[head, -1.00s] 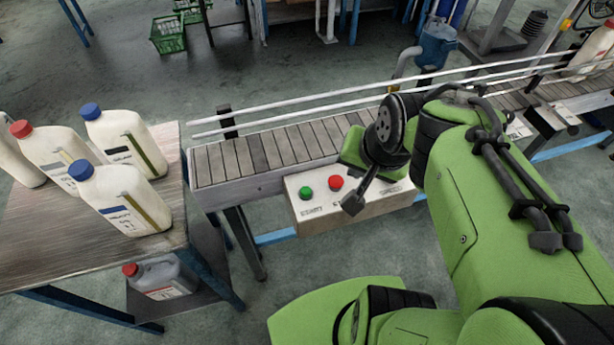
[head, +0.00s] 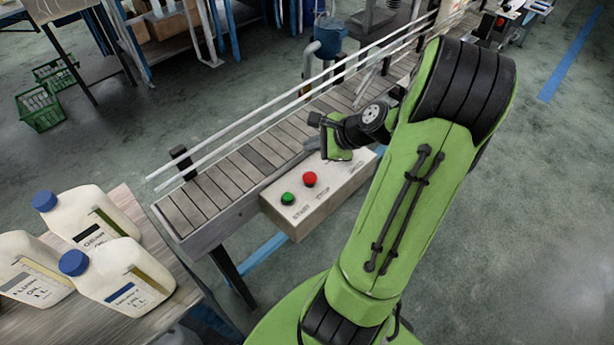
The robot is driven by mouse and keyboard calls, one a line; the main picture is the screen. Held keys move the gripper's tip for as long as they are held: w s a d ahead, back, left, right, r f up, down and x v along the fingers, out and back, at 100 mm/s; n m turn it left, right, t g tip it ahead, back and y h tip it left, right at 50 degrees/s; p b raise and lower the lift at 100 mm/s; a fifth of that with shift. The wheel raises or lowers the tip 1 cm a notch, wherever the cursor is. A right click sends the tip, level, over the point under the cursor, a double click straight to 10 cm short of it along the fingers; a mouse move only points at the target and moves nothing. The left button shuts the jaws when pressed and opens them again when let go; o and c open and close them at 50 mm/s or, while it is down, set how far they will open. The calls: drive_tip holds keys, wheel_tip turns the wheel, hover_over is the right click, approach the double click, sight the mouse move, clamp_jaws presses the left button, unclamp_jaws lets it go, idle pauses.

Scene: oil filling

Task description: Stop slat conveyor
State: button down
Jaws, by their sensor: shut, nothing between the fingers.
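The slat conveyor (head: 219,184) runs from the lower left to the upper right, with light guide rails along its far side. A pale control box (head: 318,209) is fixed to its near side. On the box top are a red button (head: 310,179) with a STOP label and a green button (head: 288,199) with a START label. My gripper (head: 310,146) is shut and empty. In the picture it lies just above the red button, over the conveyor's near edge, apart from both buttons. Its fingers point left, and my wrist partly hides the far end of the box.
White oil jugs with blue caps (head: 74,262) stand on a wooden table (head: 190,275) at the lower left. A blue container (head: 330,36) stands behind the conveyor. Green crates (head: 42,118) lie on the floor at the upper left. Floor right of my arm is clear.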

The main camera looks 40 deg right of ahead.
drive_tip(key=b, duration=0.7)
hover_over(312, 179)
wheel_tip(312, 179, down, 8)
drive_tip(key=shift+r, duration=0.15)
drive_tip(key=shift+d+f+b, duration=0.1)
drive_tip(key=shift+f+b, duration=0.35)
drive_tip(key=shift+f, duration=0.1)
drive_tip(key=shift+f, duration=0.1)
idle(0.8)
drive_tip(key=shift+f, duration=0.3)
drive_tip(key=shift+f+b, duration=0.4)
drive_tip(key=shift+f, duration=0.15)
idle(0.5)
drive_tip(key=shift+r, duration=0.1)
drive_tip(key=shift+r+p, duration=0.85)
drive_tip(key=shift+p, duration=0.15)
drive_tip(key=shift+r, duration=0.1)
